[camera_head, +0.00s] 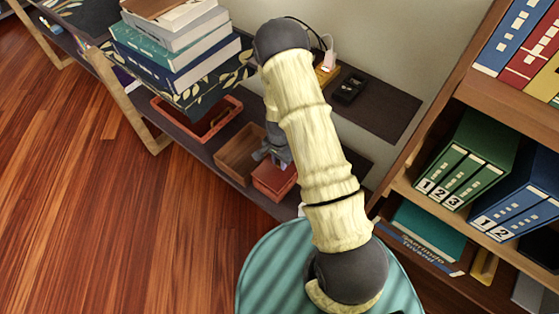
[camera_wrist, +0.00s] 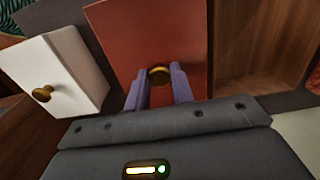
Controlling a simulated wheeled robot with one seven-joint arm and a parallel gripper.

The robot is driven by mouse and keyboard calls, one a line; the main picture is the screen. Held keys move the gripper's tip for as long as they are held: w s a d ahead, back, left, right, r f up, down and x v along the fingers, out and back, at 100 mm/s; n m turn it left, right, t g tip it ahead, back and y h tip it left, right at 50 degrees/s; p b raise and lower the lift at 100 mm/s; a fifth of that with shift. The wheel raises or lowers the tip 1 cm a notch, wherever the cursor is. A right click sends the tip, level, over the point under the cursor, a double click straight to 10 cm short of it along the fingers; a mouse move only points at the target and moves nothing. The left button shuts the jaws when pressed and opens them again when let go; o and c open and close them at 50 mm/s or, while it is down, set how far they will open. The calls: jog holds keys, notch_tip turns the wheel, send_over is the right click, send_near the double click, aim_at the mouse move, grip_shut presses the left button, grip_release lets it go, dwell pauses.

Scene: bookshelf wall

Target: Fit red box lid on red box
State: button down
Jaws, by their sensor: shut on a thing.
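The red box lid (camera_wrist: 160,35) fills the upper middle of the wrist view, a flat red panel with a small brass knob (camera_wrist: 159,73). My gripper (camera_wrist: 159,88) is shut on this knob, one purple-grey finger on each side. In the head view my gripper (camera_head: 281,160) points down at the red box (camera_head: 273,182) on the low dark shelf. Lid and box look like one red block there. The box's inside is hidden, and I cannot tell whether the lid is seated or just above the rim.
An open brown wooden box (camera_head: 238,155) stands just left of the red one and shows in the wrist view (camera_wrist: 262,50). A white box with a brass knob (camera_wrist: 55,75) stands on the other side. An orange-red tray (camera_head: 200,120) and stacked books (camera_head: 180,50) are farther left.

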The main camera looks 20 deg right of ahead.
jog(key=shift+f+b, duration=0.5)
jog(key=shift+f, duration=0.4)
jog(key=c, duration=1.1)
grip_release()
jog(key=shift+r, duration=0.1)
notch_tip(320, 180, up, 17)
jog(key=p, duration=0.4)
jog(key=shift+r, duration=0.1)
